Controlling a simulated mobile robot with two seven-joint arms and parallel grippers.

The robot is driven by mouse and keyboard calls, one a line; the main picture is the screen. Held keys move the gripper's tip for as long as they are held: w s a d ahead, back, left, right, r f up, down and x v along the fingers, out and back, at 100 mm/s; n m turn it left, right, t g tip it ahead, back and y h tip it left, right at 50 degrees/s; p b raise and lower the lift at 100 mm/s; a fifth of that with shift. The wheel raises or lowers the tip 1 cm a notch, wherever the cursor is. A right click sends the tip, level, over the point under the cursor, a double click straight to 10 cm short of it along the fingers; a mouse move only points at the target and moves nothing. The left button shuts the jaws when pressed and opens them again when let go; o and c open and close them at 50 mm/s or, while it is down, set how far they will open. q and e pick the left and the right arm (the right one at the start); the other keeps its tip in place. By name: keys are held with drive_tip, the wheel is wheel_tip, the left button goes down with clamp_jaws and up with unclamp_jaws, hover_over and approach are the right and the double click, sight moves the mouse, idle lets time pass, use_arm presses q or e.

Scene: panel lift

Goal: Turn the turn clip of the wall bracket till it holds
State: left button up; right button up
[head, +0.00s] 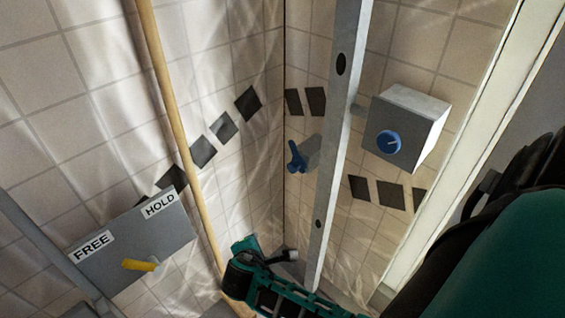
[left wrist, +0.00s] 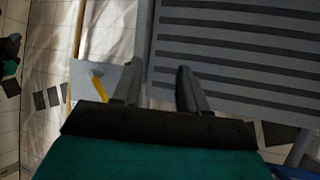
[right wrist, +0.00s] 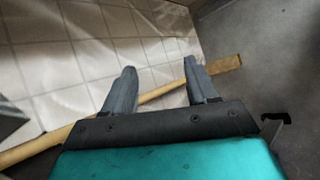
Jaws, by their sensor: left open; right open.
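The wall bracket is a grey plate (head: 105,262) with a FREE label on its left and a HOLD label at its upper right. Its yellow turn clip (head: 138,265) lies nearly level below the labels; which label it points at is unclear. In the left wrist view the clip (left wrist: 101,87) and plate (left wrist: 84,78) are left of my left gripper (left wrist: 158,85), which is open, empty and apart from the clip. My right gripper (right wrist: 158,85) is open, with a wooden pole (right wrist: 155,94) crossing the view beyond its fingers.
In the head view the wooden pole (head: 165,75) stands right of the bracket. A metal upright (head: 335,130), a blue lever (head: 297,157) and a box with a blue knob (head: 390,142) are farther right. A dark-striped grey panel (left wrist: 235,50) fills the left wrist view's upper right.

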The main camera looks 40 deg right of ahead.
drive_tip(key=w+d+r+n+g+h+b, duration=0.1)
drive_tip(key=w+d+r+n+h+b, duration=0.15)
drive_tip(key=w+h+b, duration=0.2)
drive_tip(key=g+h+b, duration=0.3)
drive_tip(key=g+h, duration=0.1)
drive_tip(key=h, duration=0.3)
approach(291, 168)
drive_tip(key=shift+n, duration=0.35)
drive_tip(key=d+b, duration=0.1)
drive_tip(key=d, duration=0.3)
drive_tip(key=d+b, duration=0.1)
drive_tip(key=d, duration=0.1)
drive_tip(key=shift+w+d+f+b, duration=0.15)
drive_tip(key=shift+w+d+b, duration=0.05)
drive_tip(key=shift+w+b, duration=0.1)
drive_tip(key=shift+w+d, duration=0.1)
drive_tip(key=shift+d, duration=0.65)
use_arm(q)
wheel_tip(291, 168, down, 7)
drive_tip(key=w+d+h, duration=0.1)
drive_tip(key=d, duration=0.1)
drive_tip(key=shift+w+d+r, duration=0.15)
drive_tip(key=shift+w+d, duration=0.1)
use_arm(e)
drive_tip(key=c, duration=0.9)
use_arm(q)
drive_tip(key=shift+s, duration=0.15)
use_arm(e)
drive_tip(key=shift+c, duration=0.8)
